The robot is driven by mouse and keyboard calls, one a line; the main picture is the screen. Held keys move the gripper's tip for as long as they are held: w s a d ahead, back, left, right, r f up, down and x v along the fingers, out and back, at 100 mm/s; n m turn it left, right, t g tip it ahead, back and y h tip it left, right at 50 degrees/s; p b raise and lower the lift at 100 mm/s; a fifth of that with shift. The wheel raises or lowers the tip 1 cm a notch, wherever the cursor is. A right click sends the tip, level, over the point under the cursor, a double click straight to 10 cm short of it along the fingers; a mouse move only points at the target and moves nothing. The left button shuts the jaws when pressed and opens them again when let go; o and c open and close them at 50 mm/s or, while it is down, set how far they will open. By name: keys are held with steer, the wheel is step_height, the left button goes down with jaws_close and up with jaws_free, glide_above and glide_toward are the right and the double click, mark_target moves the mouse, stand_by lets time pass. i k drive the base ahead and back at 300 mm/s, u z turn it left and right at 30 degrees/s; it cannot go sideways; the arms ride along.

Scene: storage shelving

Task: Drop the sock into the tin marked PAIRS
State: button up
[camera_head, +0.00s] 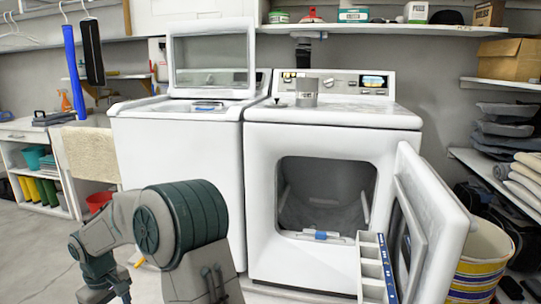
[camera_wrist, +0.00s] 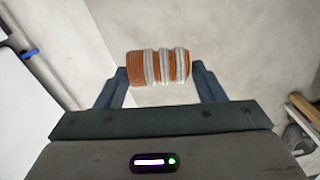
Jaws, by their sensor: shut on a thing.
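My gripper (camera_wrist: 160,69) is shut on a rolled sock (camera_wrist: 158,66) with orange and white stripes, seen in the wrist view. The sock lies crosswise between the two dark fingers, with pale floor behind it. In the head view my arm is at the lower left, and the sock cannot be made out there. A plain grey tin (camera_head: 306,92) stands upright on top of the right-hand machine (camera_head: 345,115), near its back left corner. I cannot read any marking on it. My gripper is well apart from this tin.
The machine's door (camera_head: 432,225) hangs open at the right front, beside a narrow white rack (camera_head: 371,265) and a striped bin (camera_head: 482,255). A second washer (camera_head: 180,150) with a raised lid stands left. A high shelf (camera_head: 380,29) holds cans and boxes. The machine top is mostly clear.

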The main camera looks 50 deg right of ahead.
mark_target(310, 99)
steer(key=z, duration=1.65)
steer(key=i, duration=0.55)
